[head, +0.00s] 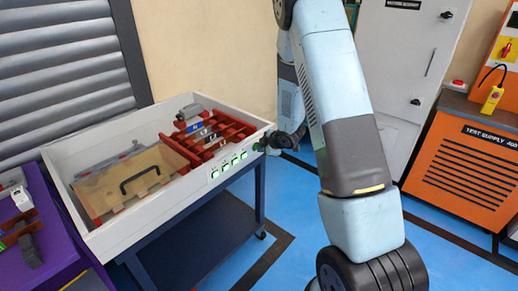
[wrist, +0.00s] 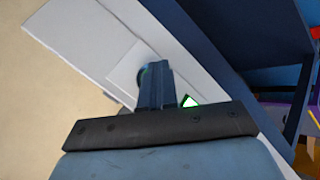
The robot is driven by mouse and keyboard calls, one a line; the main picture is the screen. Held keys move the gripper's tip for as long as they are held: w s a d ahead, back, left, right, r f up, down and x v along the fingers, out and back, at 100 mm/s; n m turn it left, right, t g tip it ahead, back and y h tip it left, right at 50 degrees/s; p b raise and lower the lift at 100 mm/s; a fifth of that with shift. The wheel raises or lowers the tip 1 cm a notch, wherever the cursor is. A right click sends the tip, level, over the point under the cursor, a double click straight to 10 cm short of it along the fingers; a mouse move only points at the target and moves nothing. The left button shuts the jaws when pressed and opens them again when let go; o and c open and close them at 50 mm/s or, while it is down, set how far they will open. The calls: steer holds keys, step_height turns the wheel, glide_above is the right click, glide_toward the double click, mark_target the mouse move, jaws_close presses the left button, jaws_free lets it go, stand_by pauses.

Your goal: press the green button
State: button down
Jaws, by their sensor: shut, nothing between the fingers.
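The green button (head: 257,147) sits at the right end of the white box's front panel (head: 206,193). In the head view it is small and partly covered by my gripper (head: 268,145). In the wrist view a sliver of a green-rimmed round part (wrist: 143,73) shows behind my gripper (wrist: 157,66), on a pale square plate (wrist: 122,73). My gripper's fingers are shut with nothing between them, and their tips are at the button. I cannot tell whether they touch it or how far it is pushed in.
Several lit green-white windows (head: 226,167) line the panel left of the button. The box stands on a dark blue cart (head: 190,232) and holds red bars (head: 214,138) and a tan cover (head: 120,184). An orange cabinet (head: 465,165) is at right. Blue floor lies between.

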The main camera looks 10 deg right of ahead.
steer(key=shift+w+a+r, duration=0.1)
steer(key=shift+w+a, duration=0.05)
steer(key=shift+a, duration=0.05)
steer(key=shift+d, duration=0.1)
steer(key=shift+s+d, duration=0.15)
steer(key=shift+s, duration=0.2)
steer(key=shift+s+d, duration=0.65)
steer(key=shift+s, duration=0.25)
steer(key=shift+s+d, duration=0.6)
steer(key=shift+s, duration=0.2)
steer(key=shift+s+d, duration=0.55)
steer(key=shift+s, duration=0.25)
